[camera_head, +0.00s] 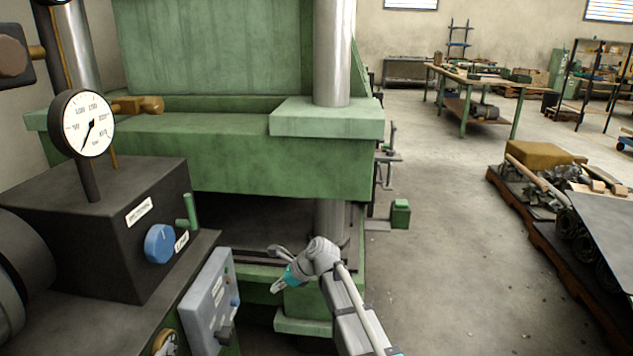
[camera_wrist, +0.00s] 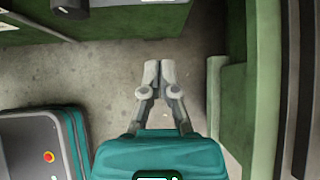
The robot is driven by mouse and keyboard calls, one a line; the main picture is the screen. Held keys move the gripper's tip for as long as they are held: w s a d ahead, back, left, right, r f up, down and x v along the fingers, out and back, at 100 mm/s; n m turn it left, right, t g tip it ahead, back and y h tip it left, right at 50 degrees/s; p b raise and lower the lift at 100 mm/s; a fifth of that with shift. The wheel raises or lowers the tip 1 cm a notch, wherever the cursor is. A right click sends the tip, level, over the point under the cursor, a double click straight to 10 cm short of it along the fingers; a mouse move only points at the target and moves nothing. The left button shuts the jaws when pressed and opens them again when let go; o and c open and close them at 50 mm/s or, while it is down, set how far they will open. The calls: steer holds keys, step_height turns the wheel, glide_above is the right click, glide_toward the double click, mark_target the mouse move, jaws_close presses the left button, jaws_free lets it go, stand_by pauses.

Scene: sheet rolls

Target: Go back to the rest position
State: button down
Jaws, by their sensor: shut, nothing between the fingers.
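In the wrist view, my gripper (camera_wrist: 159,72) is shut and empty, its two grey fingers meeting at the tips beyond the teal body. Below the fingertips is bare concrete floor. In the head view, my gripper (camera_head: 280,285) is small, at the end of my arm, in front of the lower part of the green press (camera_head: 270,165). It holds nothing.
A black control box (camera_head: 120,215) with a blue knob and a pressure gauge (camera_head: 83,123) stands at left, above a grey panel (camera_head: 210,305). A loaded pallet (camera_head: 560,270) lies at right. The floor (camera_head: 450,250) between is clear. A workbench (camera_head: 470,75) stands behind.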

steer(key=s+d+f+n+h, duration=0.25)
steer(key=s+d+n, duration=0.3)
steer(key=d, duration=0.55)
steer(key=s+d+f+n+h, duration=0.1)
steer(key=s+d+n+h, duration=0.2)
steer(key=s+d+n, duration=0.5)
steer(key=s+d+f+n+h, duration=0.25)
steer(key=d+n, duration=0.25)
steer(key=d, duration=0.8)
step_height(320, 180, up, 32)
steer(key=p, duration=3.1)
steer(key=shift+a+r+g+h+p, duration=0.2)
steer(key=shift+g+h+p, duration=0.1)
steer(key=shift+g+h, duration=0.1)
